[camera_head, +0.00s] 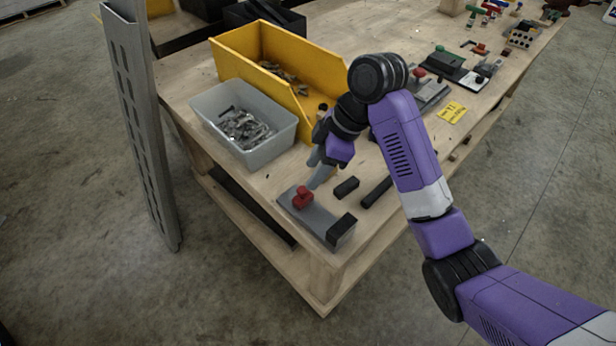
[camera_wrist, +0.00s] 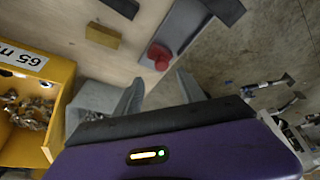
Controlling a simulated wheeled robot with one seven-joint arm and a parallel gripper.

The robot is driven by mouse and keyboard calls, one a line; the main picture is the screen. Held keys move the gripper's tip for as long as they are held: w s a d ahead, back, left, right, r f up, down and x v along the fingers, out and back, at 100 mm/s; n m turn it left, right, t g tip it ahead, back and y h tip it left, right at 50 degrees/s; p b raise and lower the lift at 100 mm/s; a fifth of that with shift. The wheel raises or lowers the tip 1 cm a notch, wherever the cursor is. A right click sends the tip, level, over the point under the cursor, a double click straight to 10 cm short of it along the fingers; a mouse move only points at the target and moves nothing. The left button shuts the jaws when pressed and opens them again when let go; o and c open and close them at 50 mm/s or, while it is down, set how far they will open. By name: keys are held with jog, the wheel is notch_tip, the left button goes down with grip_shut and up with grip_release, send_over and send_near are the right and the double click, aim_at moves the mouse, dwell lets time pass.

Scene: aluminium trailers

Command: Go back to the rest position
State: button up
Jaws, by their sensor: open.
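My gripper (camera_head: 316,172) is over the near corner of the wooden table (camera_head: 270,180), above and just behind a grey plate (camera_head: 318,222) with a red knob (camera_head: 303,198) on it. In the wrist view my gripper (camera_wrist: 160,88) shows two grey fingers spread apart with nothing between them. The red knob (camera_wrist: 158,56) shows beyond the fingertips there, with the plate (camera_wrist: 182,24) beside it. My purple arm reaches in from the lower right and hides part of the table.
A grey bin of metal parts (camera_head: 243,150) and a yellow bin (camera_head: 240,45) stand left of my gripper. A black block (camera_head: 346,187) and a black bar (camera_head: 377,192) lie to its right. A metal post (camera_head: 140,130) rises at the left. Bare floor (camera_head: 130,290) lies in front.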

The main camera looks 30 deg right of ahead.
jog(key=shift+v, duration=0.95)
